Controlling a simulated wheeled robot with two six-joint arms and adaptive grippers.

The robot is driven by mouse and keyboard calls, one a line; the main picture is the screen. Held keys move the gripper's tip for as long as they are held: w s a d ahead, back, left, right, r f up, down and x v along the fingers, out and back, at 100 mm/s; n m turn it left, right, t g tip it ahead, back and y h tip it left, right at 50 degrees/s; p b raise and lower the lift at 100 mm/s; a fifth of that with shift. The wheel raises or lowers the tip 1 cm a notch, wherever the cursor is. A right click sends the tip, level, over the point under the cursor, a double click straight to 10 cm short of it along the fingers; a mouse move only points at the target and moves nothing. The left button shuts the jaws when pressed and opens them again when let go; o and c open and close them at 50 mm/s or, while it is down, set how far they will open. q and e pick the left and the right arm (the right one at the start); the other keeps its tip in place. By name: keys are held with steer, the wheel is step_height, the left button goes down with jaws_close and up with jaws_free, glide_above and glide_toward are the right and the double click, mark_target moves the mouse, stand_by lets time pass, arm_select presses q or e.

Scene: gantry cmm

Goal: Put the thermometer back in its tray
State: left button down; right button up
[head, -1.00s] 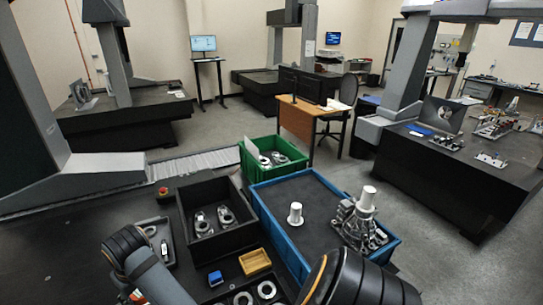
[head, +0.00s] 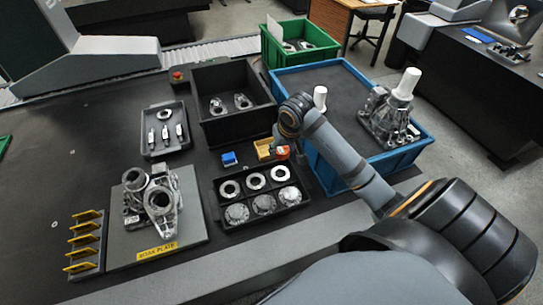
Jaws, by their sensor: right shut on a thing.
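My right gripper (head: 281,150) is small and partly hidden by its own wrist in the head view. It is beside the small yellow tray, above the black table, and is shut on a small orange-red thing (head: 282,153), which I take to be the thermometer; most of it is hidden. A shallow black tray (head: 168,151) lies left of the black bin, with several slim pale instruments in it. It is well to the left of my right gripper. My left gripper is not in view.
Near the right gripper are a yellow tray (head: 262,147), a blue block (head: 229,159) and a black case of metal rings (head: 262,218). A deep black bin (head: 228,128) stands behind. A soak plate (head: 188,228) bears castings.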

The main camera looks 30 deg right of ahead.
steer(key=w+d+f, duration=0.1)
steer(key=w+f, duration=0.2)
steer(key=w, duration=0.1)
steer(key=w+d+f, duration=0.1)
steer(key=w+f, duration=0.2)
steer(key=w, duration=0.1)
steer(key=w+d+f, duration=0.2)
steer(key=w+f, duration=0.1)
steer(key=w, duration=0.1)
steer(key=shift+w+f+b, duration=0.15)
steer(key=shift+w+b, duration=0.1)
steer(key=shift+b, duration=0.05)
steer(key=shift+w+d+f, duration=0.1)
steer(key=shift+w+f, duration=0.25)
steer(key=shift+f, duration=1.55)
steer(key=o, duration=1)
steer(key=shift+f, duration=0.15)
